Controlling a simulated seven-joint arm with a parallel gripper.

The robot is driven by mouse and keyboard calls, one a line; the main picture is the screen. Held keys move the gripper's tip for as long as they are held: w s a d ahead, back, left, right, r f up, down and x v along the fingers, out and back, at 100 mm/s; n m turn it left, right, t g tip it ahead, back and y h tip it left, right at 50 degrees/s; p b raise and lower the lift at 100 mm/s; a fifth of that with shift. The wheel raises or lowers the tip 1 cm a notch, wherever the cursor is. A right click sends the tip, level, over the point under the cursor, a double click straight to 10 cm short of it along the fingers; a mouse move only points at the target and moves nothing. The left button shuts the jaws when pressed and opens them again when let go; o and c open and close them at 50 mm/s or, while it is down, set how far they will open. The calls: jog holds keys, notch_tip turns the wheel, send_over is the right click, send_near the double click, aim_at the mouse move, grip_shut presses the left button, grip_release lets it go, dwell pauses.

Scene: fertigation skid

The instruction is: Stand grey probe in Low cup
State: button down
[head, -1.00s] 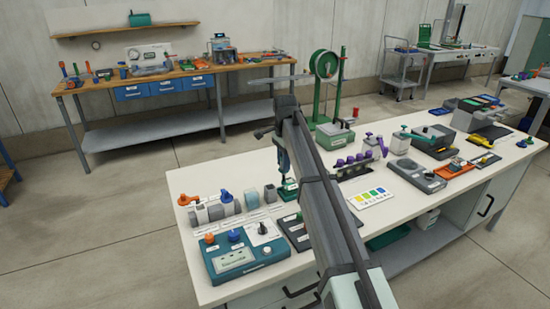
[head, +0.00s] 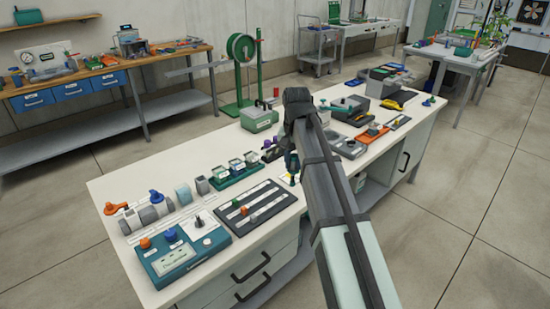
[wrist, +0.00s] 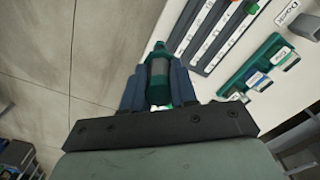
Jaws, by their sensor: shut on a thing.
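My gripper (wrist: 158,88) is shut on a dark green, bottle-shaped probe with a grey band (wrist: 158,68), held between the two fingers in the wrist view. In the head view my gripper (head: 291,165) is over the bench, right of the green cup rack (head: 226,184), and the probe is hard to make out. Several small clear cups with white labels (head: 236,165) stand in that rack. The rack also shows at the right of the wrist view (wrist: 272,44), apart from the probe. The labels are too small to read, so I cannot tell which cup is Low.
A black slotted tray (head: 272,194) with coloured knobs lies in front of the rack. A teal meter box (head: 185,255) and grey cylinders with orange and blue handles (head: 147,213) are at the left. A green-grey box (head: 259,119) stands behind the rack.

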jog(key=s+a+f+m, duration=0.1)
jog(key=s+a+m, duration=0.2)
jog(key=a, duration=1.5)
jog(key=s+a+f+m, duration=0.1)
jog(key=s+a+m, duration=0.2)
jog(key=a, duration=1.5)
jog(key=s+a+f+m, duration=0.1)
jog(key=s+a+m, duration=0.2)
jog(key=a, duration=1.4)
jog(key=shift+s+a+f+m, duration=0.3)
jog(key=shift+s+a+m, duration=0.1)
jog(key=shift+m, duration=0.3)
jog(key=shift+f, duration=0.1)
notch_tip(320, 180, down, 8)
jog(key=shift+f, duration=0.15)
